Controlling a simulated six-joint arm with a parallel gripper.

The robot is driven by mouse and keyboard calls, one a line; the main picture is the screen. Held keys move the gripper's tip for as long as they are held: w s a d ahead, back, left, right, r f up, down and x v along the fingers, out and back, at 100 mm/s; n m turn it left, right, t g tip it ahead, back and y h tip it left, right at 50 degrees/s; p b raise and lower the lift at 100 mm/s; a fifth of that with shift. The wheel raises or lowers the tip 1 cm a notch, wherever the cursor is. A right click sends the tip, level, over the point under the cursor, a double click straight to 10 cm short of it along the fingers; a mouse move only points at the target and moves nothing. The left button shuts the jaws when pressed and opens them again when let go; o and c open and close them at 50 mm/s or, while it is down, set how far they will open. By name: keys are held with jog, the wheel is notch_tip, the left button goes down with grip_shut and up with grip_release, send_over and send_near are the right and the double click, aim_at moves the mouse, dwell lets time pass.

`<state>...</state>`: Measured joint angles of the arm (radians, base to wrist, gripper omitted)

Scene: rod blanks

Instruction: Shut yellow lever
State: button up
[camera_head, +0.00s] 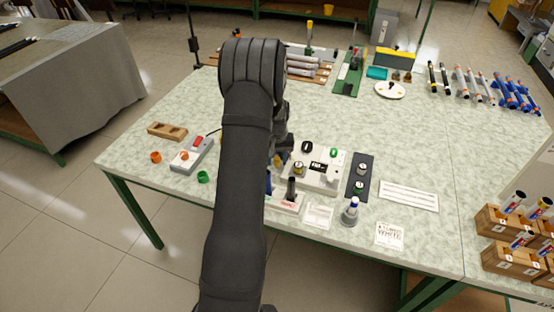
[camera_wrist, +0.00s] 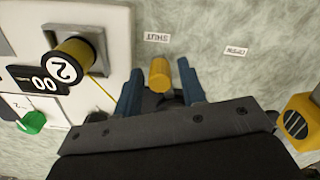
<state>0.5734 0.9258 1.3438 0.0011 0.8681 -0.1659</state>
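The yellow lever's round yellow grip (camera_wrist: 160,76) shows in the wrist view between the two blue fingers of my gripper (camera_wrist: 161,67). Small gaps show on both sides of the grip, so the fingers are apart around it. The lever's base is hidden behind my gripper. A "SHUT" label (camera_wrist: 156,37) lies just beyond the grip, and an "OPEN" label (camera_wrist: 237,51) lies farther right. The grip is nearer the "SHUT" label. In the head view my arm hides the lever and most of my gripper.
A white panel with a black-and-yellow knob marked 2 (camera_wrist: 69,63) and a green knob (camera_wrist: 32,122) stands left of my gripper. A yellow block with a dark striped face (camera_wrist: 301,122) is at the right. A grey box with a red switch (camera_head: 193,155) stands left of my arm.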

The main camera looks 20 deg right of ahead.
jog(key=shift+s, duration=0.1)
notch_tip(320, 180, up, 8)
jog(key=shift+r, duration=0.1)
dwell(0.7)
